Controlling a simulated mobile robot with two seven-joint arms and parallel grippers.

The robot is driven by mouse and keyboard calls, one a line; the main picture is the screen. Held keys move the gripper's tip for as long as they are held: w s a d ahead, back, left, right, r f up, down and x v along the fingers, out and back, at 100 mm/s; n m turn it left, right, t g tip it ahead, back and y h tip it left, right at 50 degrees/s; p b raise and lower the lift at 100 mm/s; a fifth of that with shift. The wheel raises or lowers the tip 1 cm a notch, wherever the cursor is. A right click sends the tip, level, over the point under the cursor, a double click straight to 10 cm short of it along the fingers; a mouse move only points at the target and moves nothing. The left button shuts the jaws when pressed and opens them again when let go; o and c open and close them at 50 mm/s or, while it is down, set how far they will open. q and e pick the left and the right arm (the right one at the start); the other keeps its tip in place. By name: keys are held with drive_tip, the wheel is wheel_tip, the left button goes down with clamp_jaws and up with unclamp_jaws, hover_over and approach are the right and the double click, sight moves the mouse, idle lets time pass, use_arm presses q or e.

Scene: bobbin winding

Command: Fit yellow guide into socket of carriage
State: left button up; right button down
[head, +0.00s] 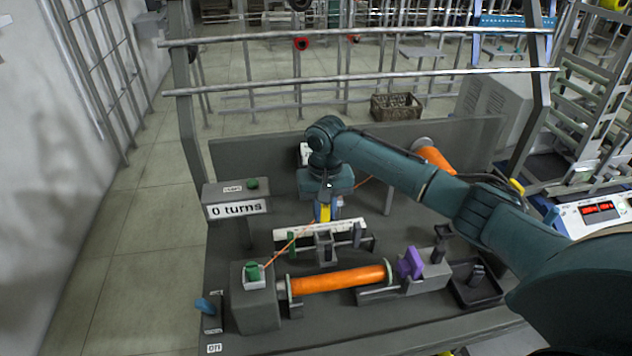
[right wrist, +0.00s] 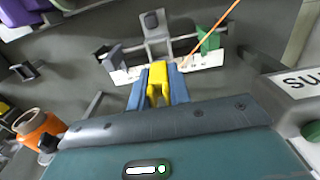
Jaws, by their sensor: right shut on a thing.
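My right gripper (head: 325,217) reaches in from the right and points down behind the rail. Its blue fingers are shut on the yellow guide (head: 324,213), which also shows between the fingertips in the right wrist view (right wrist: 158,80). The grey carriage (head: 324,246) sits on the rail in front of a white scale strip. In the right wrist view the carriage (right wrist: 154,38) is just beyond the guide's tip. The guide looks apart from the upright of the carriage; its height over the socket cannot be told. My left gripper is not in view.
An orange bobbin (head: 338,280) lies in front of the rail, beside a purple part (head: 410,262). An orange thread (head: 290,245) runs from the green-topped block (head: 254,274) past the gripper toward the orange spool (head: 434,157). A counter box (head: 237,208) reads "0 turns".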

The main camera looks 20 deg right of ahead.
drive_tip(key=shift+s+f, duration=0.2)
drive_tip(key=shift+f, duration=0.85)
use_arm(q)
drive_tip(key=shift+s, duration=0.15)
